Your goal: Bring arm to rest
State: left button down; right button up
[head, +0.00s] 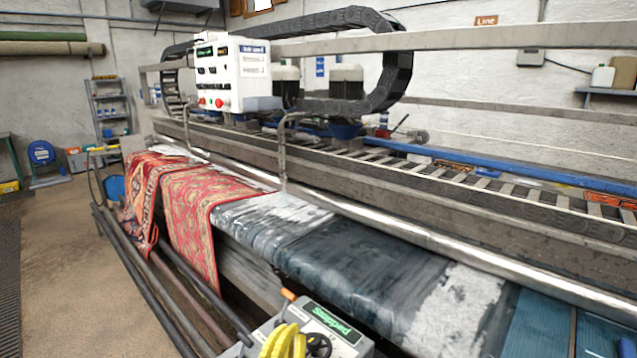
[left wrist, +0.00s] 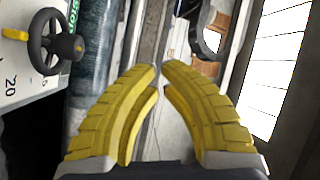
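My left gripper (head: 283,342) shows at the bottom of the head view as yellow ribbed fingers, beside a grey control box (head: 345,345) with a green "Stopped" display. In the left wrist view the fingers (left wrist: 159,68) curve together and their tips all but meet, with nothing held between them. A black handwheel (head: 318,346) on the box is apart from the fingers. The handwheel (left wrist: 54,45) also shows at the upper left of the wrist view. My right gripper is not in view.
Red patterned rugs (head: 195,195) hang over the machine's front edge beside a wet dark bed (head: 350,265). Long rollers (head: 150,280) run along the front. A white control cabinet (head: 232,73) sits on the rail behind. Open floor (head: 55,270) lies at the left.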

pick_arm(q)
jog(key=s+a+f+n+g+y, duration=0.2)
jog(key=s+a+f, duration=0.1)
jog(key=a+f, duration=0.1)
jog(key=s+a+f+n+g+y, duration=0.1)
jog(key=s+a+f+n+y, duration=0.1)
jog(key=s+a+f, duration=0.2)
jog(key=s+a+f+n+g+y, duration=0.2)
jog(key=s+a+f, duration=0.2)
jog(key=a, duration=0.3)
jog(key=shift+g+y, duration=0.3)
jog(key=shift+y, duration=0.1)
jog(key=s+a+f+n+g+y, duration=0.1)
jog(key=s+a+f+g, duration=0.3)
jog(key=s, duration=0.5)
jog(key=s+a+f+n+g+y, duration=0.1)
jog(key=s+a+f+n+g, duration=0.15)
jog(key=s+a, duration=0.45)
jog(key=s+d+f+g+h, duration=0.1)
jog(key=s+d+f, duration=0.15)
jog(key=f, duration=1.35)
jog(key=s+d+f+g+h, duration=0.2)
jog(key=d+f, duration=0.2)
jog(key=f, duration=1.2)
jog(key=s+f+n+g+h, duration=0.1)
jog(key=s+f+n+g, duration=0.1)
jog(key=s+f, duration=1.8)
jog(key=shift+s, duration=0.75)
